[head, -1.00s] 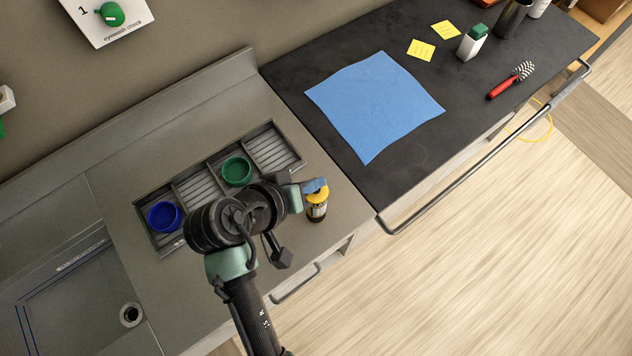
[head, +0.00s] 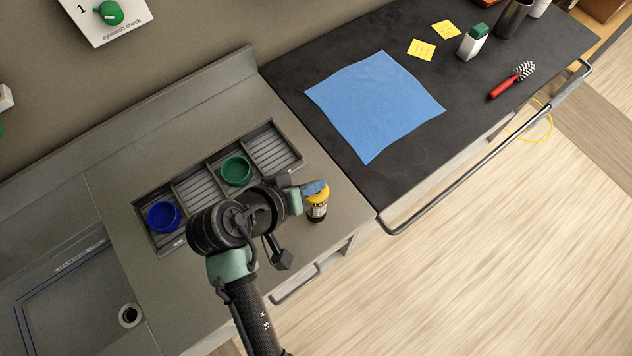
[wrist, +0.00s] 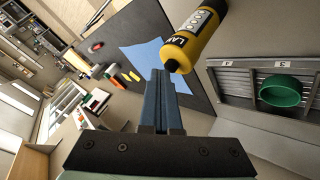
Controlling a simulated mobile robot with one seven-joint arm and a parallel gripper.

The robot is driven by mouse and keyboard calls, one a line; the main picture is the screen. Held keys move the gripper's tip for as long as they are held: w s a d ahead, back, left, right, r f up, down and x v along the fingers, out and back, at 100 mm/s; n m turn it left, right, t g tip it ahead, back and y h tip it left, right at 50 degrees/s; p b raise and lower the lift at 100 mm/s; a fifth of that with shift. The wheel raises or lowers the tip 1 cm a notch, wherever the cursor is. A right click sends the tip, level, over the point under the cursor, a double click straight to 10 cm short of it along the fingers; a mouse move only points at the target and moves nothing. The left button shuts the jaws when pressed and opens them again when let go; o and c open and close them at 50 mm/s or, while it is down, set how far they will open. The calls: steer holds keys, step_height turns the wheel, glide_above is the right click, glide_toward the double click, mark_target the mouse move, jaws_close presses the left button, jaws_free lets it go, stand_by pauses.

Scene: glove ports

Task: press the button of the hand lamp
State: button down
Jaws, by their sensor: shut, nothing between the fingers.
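The hand lamp (head: 318,209), a yellow and dark cylinder, stands on the grey counter near its right front corner. In the wrist view the yellow lamp (wrist: 192,44), with "LA…" lettering and round marks on a dark panel, lies just beyond and right of my fingertips. My gripper (head: 318,187) is shut and empty, its blue fingers over the lamp's yellow top. The fingers also show in the wrist view (wrist: 160,76). I cannot make out the button, or tell whether the fingertips touch the lamp.
A slotted tray (head: 272,150) behind my arm holds a green cup (head: 236,171) and a blue cup (head: 163,216). A blue cloth (head: 375,105) lies on the black worktop to the right. A red-handled brush (head: 512,80) and a rail (head: 480,157) are farther right.

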steer(key=shift+r+p, duration=0.55)
steer(key=shift+p, duration=0.2)
step_height(320, 180, up, 6)
steer(key=p, duration=0.6)
stand_by(0.4)
